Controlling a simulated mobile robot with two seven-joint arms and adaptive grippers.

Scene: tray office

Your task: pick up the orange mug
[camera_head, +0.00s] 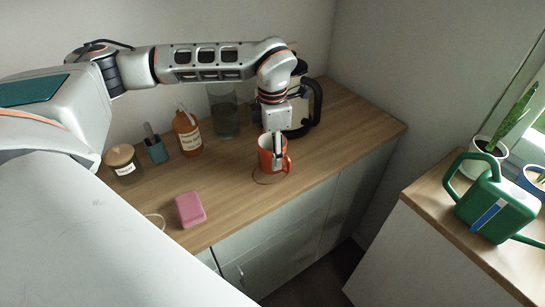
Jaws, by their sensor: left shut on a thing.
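The orange mug (266,160) is upright at the front part of the wooden counter (235,203), with its handle toward the right. My left gripper (278,158) points down at the mug from above and is shut on it. One finger shows in front of the mug's near right side, close to the handle. The other finger is hidden. I cannot tell whether the mug's base touches the counter. My right gripper is not in view.
Behind the mug stand a kettle (315,102) with a black handle and a glass container (224,118). A green watering can (497,208) is on the right cabinet.

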